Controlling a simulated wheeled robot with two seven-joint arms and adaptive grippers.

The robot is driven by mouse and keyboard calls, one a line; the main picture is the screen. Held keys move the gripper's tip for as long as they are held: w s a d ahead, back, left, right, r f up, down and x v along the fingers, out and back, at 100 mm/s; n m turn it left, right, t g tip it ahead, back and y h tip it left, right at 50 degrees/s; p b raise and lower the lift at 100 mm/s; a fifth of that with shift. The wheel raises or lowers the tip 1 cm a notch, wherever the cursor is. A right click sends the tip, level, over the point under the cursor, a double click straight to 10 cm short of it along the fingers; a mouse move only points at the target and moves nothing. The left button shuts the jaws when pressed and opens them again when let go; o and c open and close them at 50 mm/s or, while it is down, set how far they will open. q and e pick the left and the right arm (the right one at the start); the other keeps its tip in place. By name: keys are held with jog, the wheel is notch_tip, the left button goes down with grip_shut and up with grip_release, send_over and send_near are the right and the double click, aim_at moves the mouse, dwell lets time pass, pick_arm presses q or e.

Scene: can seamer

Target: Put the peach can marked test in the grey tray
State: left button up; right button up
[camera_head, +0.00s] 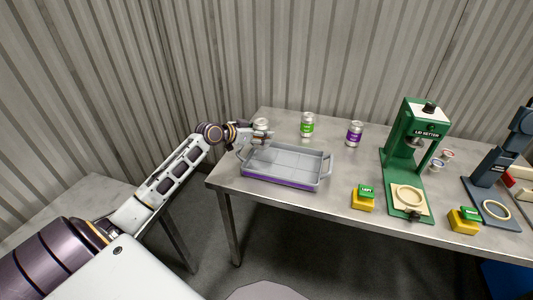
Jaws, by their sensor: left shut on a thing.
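The grey tray (288,163) lies on the metal table, with raised walls, a handle at each end and a purple strip along its front. It looks empty. My left gripper (262,135) is at the tray's back left corner, shut on a can (261,123). Only a pale silvery part of this can shows, so its label and any test mark cannot be read. Whether it is on the table or lifted is unclear. A green can (307,125) and a purple can (354,134) stand upright behind the tray. My right gripper is not in view.
The green lid setter (409,140) stands right of the tray, with a yellow block with a green top (363,197) in front of it. Another such block (464,220) and a dark blue machine (497,170) are farther right. Small round items (437,164) lie behind the lid setter.

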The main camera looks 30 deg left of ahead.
pick_arm(q)
notch_tip(320, 180, down, 2)
jog(key=shift+f, duration=0.2)
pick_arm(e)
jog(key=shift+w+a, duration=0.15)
pick_arm(q)
jog(key=shift+f, duration=2.5)
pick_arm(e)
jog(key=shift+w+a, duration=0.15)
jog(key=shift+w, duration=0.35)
pick_arm(q)
jog(key=shift+f+b, duration=0.1)
jog(key=shift+b, duration=0.2)
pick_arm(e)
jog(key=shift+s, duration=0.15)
pick_arm(q)
jog(key=o, duration=0.9)
jog(key=shift+f, duration=0.1)
jog(key=shift+o, duration=0.5)
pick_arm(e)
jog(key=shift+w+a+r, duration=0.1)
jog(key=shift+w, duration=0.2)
